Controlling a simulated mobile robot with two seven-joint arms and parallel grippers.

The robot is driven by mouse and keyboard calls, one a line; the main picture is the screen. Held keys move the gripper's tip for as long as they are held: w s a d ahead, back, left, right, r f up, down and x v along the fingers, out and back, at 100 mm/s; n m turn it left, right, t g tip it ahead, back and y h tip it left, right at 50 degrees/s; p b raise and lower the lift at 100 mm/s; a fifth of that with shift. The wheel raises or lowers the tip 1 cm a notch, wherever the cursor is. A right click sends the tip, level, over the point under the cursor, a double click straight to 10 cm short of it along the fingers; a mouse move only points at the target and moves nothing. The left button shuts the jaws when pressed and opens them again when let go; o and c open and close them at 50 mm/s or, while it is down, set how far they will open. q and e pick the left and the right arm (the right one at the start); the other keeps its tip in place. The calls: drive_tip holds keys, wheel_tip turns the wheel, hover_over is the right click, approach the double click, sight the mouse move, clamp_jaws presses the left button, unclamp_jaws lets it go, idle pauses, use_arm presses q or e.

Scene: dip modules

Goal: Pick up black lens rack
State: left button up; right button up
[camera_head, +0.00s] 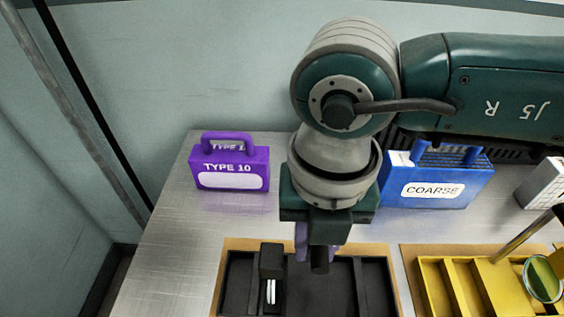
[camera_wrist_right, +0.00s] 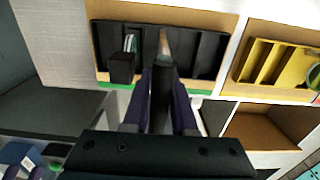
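The black lens rack (camera_head: 271,262) is a small dark block with pale upright lenses in it. It stands in the left part of a black compartment tray (camera_head: 237,282). In the right wrist view the rack (camera_wrist_right: 121,69) is left of the fingers, near the tray's (camera_wrist_right: 203,52) edge. My right gripper (camera_head: 317,255) hangs over the tray, right of the rack and apart from it. In the wrist view its purple fingers (camera_wrist_right: 163,90) stand either side of a dark bar; whether they grip it is unclear. My left gripper is not in view.
A purple TYPE 10 case (camera_head: 233,181) and a blue COARSE case (camera_head: 436,190) stand at the back. A yellow compartment tray (camera_head: 432,284) with a round glass lens (camera_head: 542,279) lies to the right. The metal table (camera_head: 172,255) is bare on the left.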

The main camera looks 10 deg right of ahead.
clamp_jaws()
idle(0.9)
